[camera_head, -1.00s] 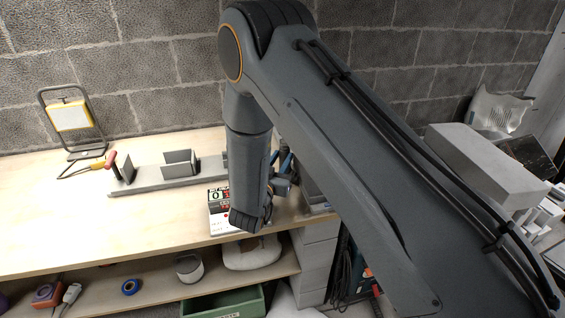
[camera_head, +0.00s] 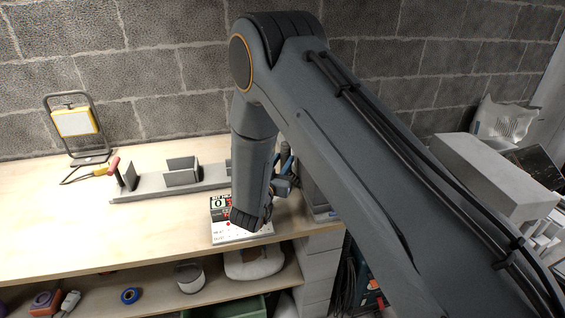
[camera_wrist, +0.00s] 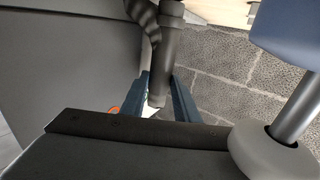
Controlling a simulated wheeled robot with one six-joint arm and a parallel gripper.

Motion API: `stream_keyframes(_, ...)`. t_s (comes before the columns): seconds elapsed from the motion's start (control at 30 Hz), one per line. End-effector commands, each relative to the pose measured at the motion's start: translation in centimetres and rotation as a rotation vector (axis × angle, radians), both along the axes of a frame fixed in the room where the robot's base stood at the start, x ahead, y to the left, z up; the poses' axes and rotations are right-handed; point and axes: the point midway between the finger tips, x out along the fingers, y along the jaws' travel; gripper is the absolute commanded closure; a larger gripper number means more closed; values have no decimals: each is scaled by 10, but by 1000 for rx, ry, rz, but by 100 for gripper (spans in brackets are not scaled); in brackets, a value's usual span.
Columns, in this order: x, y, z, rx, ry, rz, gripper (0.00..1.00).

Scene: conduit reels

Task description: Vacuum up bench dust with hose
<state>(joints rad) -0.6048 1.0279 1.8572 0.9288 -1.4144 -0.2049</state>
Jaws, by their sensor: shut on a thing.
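In the wrist view, the dark grey hose tube (camera_wrist: 170,50) runs down between the two blue fingers of my gripper (camera_wrist: 162,88), which is shut on it. The tube's lower end shows between the fingers, with a pale patch and a bit of orange beside it. In the head view, my arm covers most of the gripper and hose; only small blue and dark parts show beside the arm, over the right end of the bench. The wooden bench (camera_head: 60,222) is pale. I cannot make out dust on it.
A work lamp (camera_head: 75,123), a red-handled tool (camera_head: 113,165) and a grey rail with brackets (camera_head: 150,190) stand at the bench's back. A sign box (camera_head: 240,236) sits near the front edge, close to my arm. The bench's left front is clear. A shelf below holds a blue roll (camera_head: 130,295).

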Motion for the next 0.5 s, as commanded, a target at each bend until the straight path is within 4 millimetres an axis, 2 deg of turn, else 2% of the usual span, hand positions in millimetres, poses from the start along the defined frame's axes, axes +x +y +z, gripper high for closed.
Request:
stream_keyframes(0.17, -2, 1, 0, 0, 0, 1, 92)
stream_keyframes(0.5, -21, 11, 0, -1, 1, 1, 92)
